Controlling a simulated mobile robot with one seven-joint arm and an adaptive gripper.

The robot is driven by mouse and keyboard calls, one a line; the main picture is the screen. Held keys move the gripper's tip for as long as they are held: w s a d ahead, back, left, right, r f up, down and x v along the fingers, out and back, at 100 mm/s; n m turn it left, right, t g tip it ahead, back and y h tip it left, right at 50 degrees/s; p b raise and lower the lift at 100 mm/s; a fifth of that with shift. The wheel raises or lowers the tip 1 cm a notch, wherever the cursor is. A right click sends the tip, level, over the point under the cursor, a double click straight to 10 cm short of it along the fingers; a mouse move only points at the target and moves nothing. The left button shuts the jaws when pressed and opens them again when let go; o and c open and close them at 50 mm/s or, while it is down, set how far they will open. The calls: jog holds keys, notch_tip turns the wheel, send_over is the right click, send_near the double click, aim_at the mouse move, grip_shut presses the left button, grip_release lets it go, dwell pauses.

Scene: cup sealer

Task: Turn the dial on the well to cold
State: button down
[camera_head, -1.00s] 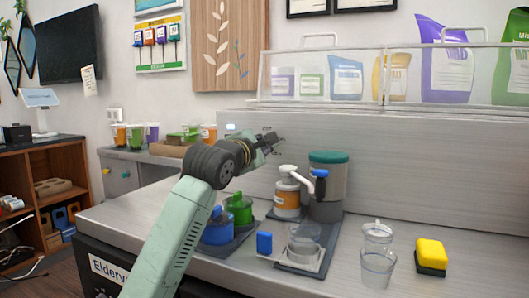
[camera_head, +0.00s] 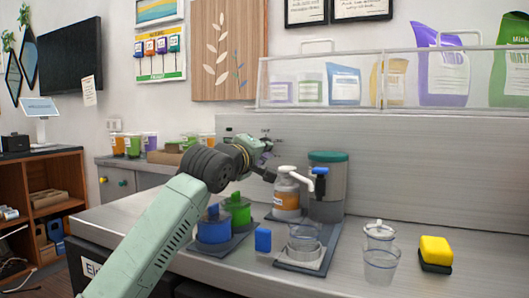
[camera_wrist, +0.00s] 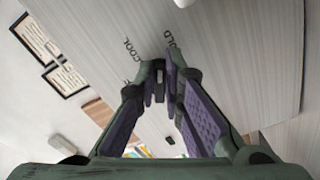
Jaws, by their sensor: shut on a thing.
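The well is a long brushed-metal unit (camera_head: 420,160) along the back of the counter. In the wrist view, its metal panel (camera_wrist: 235,60) carries dark printing that reads "COOL", with a partly covered word ending in "LD" beside it. My gripper (camera_head: 265,168) is at the left end of this panel, with its fingers pointing down and to the right. In the wrist view, my gripper (camera_wrist: 166,82) has its fingertips brought together beside the lettering, shut on the dial. The fingers hide most of the dial, so its pointer cannot be read.
Clear cups (camera_head: 381,265) and a yellow sponge (camera_head: 435,252) are farther right.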

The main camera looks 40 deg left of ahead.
jog(key=shift+a+f+m, duration=0.1)
jog(key=shift+f+m, duration=0.05)
jog(key=shift+m, duration=1)
jog(key=shift+a+f+m, duration=0.1)
jog(key=shift+m, duration=1.05)
jog(key=c, duration=1.7)
grip_release()
jog(key=shift+s, duration=0.15)
jog(key=v, duration=1.1)
jog(key=shift+s+d, duration=0.15)
jog(key=shift+s, duration=0.25)
